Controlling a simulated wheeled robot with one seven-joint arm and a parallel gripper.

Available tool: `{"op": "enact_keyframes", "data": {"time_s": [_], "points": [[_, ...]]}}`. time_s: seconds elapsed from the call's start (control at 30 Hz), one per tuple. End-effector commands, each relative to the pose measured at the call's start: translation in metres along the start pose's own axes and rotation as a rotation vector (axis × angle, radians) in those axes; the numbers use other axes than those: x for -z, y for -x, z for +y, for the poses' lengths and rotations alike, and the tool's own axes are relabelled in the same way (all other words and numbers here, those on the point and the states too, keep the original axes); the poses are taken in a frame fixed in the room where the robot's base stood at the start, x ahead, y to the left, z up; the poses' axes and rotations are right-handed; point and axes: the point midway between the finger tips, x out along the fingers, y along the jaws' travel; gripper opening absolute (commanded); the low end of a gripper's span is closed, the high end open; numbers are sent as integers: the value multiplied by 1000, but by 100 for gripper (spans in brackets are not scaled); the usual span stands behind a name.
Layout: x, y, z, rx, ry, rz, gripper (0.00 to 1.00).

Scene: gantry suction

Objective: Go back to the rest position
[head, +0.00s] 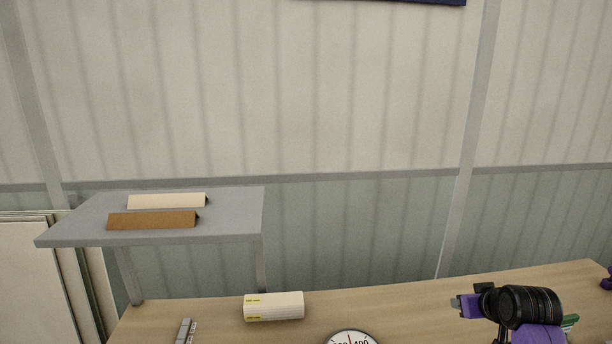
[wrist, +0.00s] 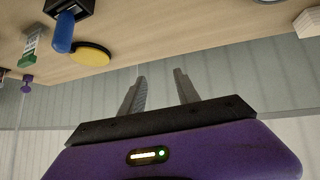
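My gripper (wrist: 159,74) shows in the wrist view as two grey fingers standing apart on a purple and black body. Nothing is between them, and they do not touch anything. The wrist view is turned over, with the tabletop (wrist: 165,28) along its top and the wall at its bottom. In the head view a purple and black part of my arm (head: 528,305) is at the lower right, in front of the table. I cannot make out the fingers clearly there.
In the head view, a grey shelf (head: 235,215) carries a cream block (head: 167,201) and a brown block (head: 153,220). A white box (head: 274,306) and a dial (head: 352,338) are on the table. The wrist view shows a yellow disc (wrist: 90,53) and blue cylinder (wrist: 63,32).

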Motion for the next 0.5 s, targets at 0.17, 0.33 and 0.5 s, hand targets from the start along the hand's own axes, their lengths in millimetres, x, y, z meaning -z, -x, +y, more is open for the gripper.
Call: {"op": "enact_keyframes", "data": {"time_s": [0.17,0.33,0.5], "points": [[-28,10,-46,10,-57,219,38],[-62,38,-80,15,-107,384,38],[-102,78,-107,17,-148,512,38]]}}
